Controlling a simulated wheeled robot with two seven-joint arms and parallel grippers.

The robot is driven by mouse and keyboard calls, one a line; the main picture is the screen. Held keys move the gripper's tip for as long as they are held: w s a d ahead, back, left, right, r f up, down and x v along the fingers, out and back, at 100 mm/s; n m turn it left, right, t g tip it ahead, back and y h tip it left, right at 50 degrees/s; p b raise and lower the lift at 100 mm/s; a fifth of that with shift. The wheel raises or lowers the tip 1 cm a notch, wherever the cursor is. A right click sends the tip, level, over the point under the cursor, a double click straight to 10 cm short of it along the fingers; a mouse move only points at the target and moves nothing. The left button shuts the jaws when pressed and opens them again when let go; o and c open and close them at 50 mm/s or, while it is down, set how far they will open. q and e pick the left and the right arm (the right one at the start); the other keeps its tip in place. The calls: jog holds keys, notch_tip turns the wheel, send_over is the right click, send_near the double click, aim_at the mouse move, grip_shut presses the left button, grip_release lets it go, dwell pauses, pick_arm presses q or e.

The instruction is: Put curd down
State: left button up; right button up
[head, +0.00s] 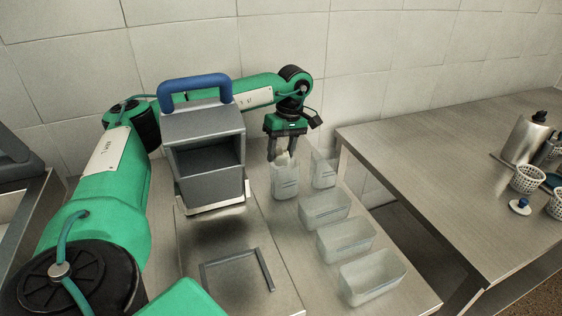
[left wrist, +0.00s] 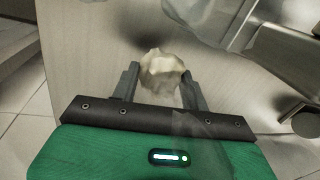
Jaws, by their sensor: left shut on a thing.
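The curd is a pale, cream-white irregular lump (left wrist: 162,72). In the left wrist view it sits between the two dark fingers of my left gripper (left wrist: 160,88), which is shut on it. In the head view my left gripper (head: 288,150) points down at the back of the steel table. The curd (head: 282,159) shows small and pale there, at the top of a clear container (head: 285,183). I cannot tell whether the curd is inside that container, touching it or just above or behind it. My right gripper is not in view.
Another clear container (head: 323,172) stands to the right. Clear trays (head: 325,208), (head: 346,237), (head: 371,276) line up toward the front. A grey box with a blue handle (head: 203,140) stands left. A second table (head: 440,170) holds white perforated baskets (head: 527,179) and a metal container (head: 524,138).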

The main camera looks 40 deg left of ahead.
pick_arm(q)
notch_tip(320, 180, down, 4)
jog(key=shift+r, duration=0.25)
jog(key=shift+f, duration=0.15)
jog(key=o, duration=1)
